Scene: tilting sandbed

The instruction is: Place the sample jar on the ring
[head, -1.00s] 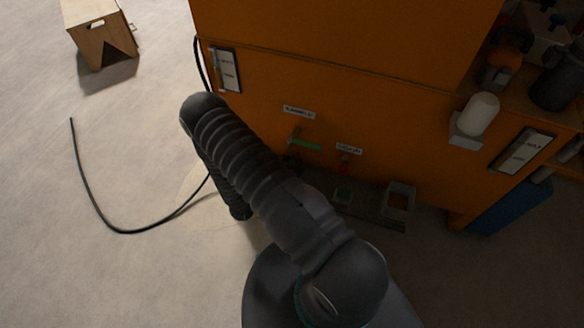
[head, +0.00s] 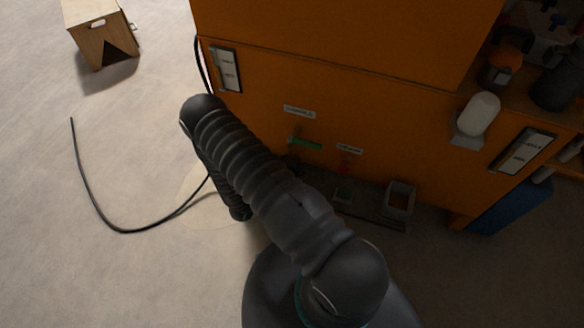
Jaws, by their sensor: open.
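I cannot make out the sample jar or the ring for certain. A faint pale round patch (head: 196,212) lies on the floor at centre left, partly behind my arm; I cannot tell whether it is the ring. My arm rises from the bottom centre, bends at upper left and drops towards the floor near the patch. My gripper is not visible; the arm hides that area.
A large orange cabinet (head: 330,90) fills the upper middle, with a green handle (head: 305,143). A white rounded container (head: 480,113) is at its right.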

